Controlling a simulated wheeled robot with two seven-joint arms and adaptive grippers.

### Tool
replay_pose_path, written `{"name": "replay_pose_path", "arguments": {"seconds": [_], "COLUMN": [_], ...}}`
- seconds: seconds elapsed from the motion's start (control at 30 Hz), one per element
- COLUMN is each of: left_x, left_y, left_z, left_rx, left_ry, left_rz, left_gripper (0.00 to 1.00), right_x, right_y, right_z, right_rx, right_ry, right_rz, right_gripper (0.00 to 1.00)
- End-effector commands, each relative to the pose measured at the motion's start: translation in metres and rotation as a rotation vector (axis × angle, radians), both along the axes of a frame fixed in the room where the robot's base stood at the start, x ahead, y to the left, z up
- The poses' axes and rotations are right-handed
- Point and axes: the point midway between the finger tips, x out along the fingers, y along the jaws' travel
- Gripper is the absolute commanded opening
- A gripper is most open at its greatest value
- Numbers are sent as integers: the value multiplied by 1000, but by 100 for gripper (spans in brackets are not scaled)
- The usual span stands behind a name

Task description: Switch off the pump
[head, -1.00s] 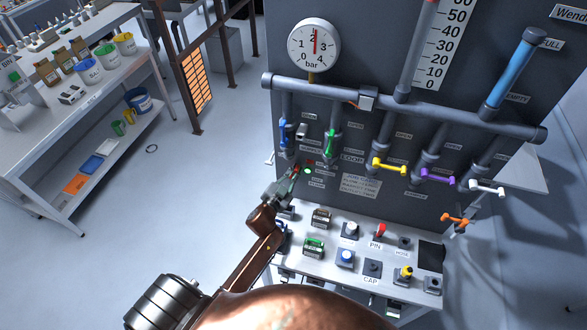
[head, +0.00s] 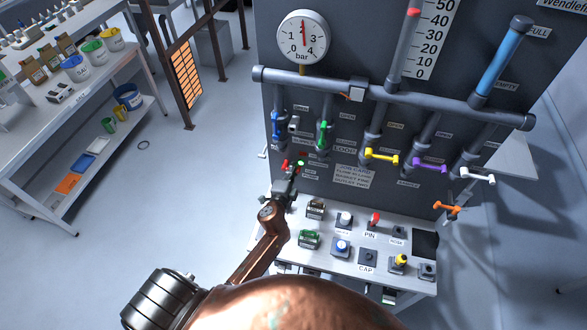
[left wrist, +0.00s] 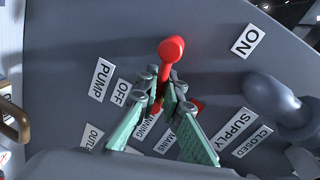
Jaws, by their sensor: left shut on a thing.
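The pump's red lever (left wrist: 171,48) has a round knob and points up in the left wrist view, between the OFF label (left wrist: 121,92) on its left and the ON label (left wrist: 249,40) on its right. My left gripper (left wrist: 165,92) is shut on the lever below the knob; its fingers hide the lever's base. The PUMP label (left wrist: 101,78) is beside OFF. In the head view my left gripper (head: 290,175) is at the panel's lower left, by the lit green lamp (head: 300,163). My right gripper is not in view.
The grey valve stub (left wrist: 275,100) by the SUPPLY label is close to the right in the left wrist view. Blue (head: 277,125), green (head: 322,134) and yellow (head: 381,157) valve handles are nearby. A shelf with buttons and small parts (head: 385,230) is below.

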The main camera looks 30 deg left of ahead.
Motion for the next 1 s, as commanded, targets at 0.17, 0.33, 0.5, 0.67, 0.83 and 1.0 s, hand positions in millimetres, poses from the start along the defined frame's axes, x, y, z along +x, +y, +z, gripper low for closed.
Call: {"name": "replay_pose_path", "arguments": {"seconds": [0.17, 0.33, 0.5, 0.67, 0.83, 1.0], "left_x": [3, 3, 3, 3, 3, 2], "left_y": [-6, -7, -7, -7, -8, -8], "left_z": [0, -3, -5, -5, -6, -6], "left_rx": [106, 174, 212, 224, 224, 223], "left_ry": [15, 31, 40, 44, 45, 46], "left_rz": [-10, -11, -11, -12, -12, -12], "left_gripper": [0, 0, 0, 0, 0, 8], "right_x": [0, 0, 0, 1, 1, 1], "right_y": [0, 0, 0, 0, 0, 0], "right_z": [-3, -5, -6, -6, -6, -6], "right_rx": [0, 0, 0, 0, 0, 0], "right_ry": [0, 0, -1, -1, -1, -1], "right_rz": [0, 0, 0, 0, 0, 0], "right_gripper": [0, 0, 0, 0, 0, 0]}}
